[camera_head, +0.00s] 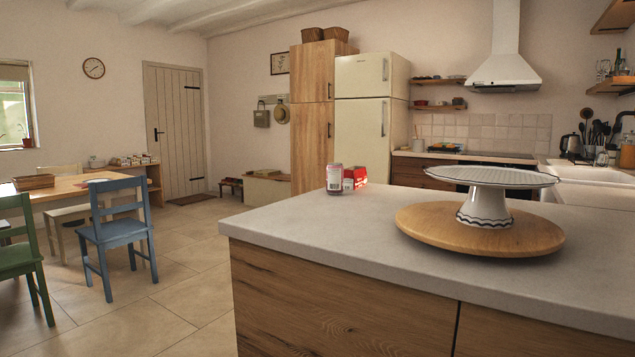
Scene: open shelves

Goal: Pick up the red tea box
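A small red box (355,174), which looks like the red tea box, sits near the far left edge of the white-grey counter (300,226). A pinkish jar with a pale lid (334,179) stands just left of it, and a small white-labelled jar (348,185) stands in front of it. These cover part of the box's left and lower side. Neither of my grippers shows in the head view.
A white cake stand (485,205) stands on a round wooden board (420,222) at the counter's right. The counter between the board and the jars is clear. A blue chair (122,232) and a wooden table (70,188) are at the left, with open tiled floor between.

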